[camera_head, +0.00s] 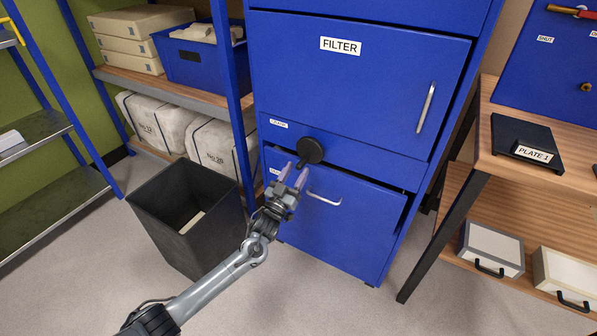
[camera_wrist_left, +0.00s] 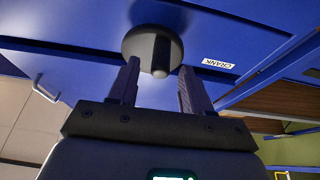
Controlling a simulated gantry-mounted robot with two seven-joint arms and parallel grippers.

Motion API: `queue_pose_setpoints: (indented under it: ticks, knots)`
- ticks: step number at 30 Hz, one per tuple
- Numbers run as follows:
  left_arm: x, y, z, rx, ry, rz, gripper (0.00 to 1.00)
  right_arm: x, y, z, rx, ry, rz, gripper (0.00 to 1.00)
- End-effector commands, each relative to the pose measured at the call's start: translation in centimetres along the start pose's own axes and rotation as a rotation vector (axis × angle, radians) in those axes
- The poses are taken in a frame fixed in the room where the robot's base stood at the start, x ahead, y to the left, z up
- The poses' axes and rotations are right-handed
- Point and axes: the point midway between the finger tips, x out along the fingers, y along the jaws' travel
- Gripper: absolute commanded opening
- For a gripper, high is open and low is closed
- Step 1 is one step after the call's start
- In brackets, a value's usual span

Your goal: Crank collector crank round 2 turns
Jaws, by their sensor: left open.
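The collector crank (camera_head: 310,150) is a round black disc with a short handle on the front of the blue cabinet (camera_head: 345,100), below the FILTER door. In the left wrist view the crank (camera_wrist_left: 153,44) is a dark disc with a lighter stub handle (camera_wrist_left: 161,68) pointing toward me. My left gripper (camera_head: 293,175) is open, just below and in front of the crank. In the left wrist view its two fingers (camera_wrist_left: 157,88) stand on either side of the handle, with gaps visible. I cannot tell whether the handle lies fully between them in depth. My right gripper is not in view.
A dark open bin (camera_head: 165,205) stands left of the cabinet. The lower drawer (camera_head: 350,225) below the crank has a metal handle (camera_head: 324,199) close to my left gripper. A wooden bench (camera_head: 555,175) is at the right, and shelves with a blue crate (camera_head: 190,62) are at the left.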

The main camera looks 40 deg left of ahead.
Motion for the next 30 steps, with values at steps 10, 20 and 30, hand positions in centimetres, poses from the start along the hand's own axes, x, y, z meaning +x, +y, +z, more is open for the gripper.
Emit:
queue_pose_setpoints:
  ticks: [10,20,30]
  knots:
    - [2.2,0.0,0.0,0.001,0.000,0.000,0.49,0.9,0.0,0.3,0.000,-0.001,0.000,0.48]
    - [2.3,0.0,0.0,0.000,-0.001,0.000,0.38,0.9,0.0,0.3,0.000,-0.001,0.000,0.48]
    - [2.2,0.0,0.0,0.000,0.000,0.000,0.00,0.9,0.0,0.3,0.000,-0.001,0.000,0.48]
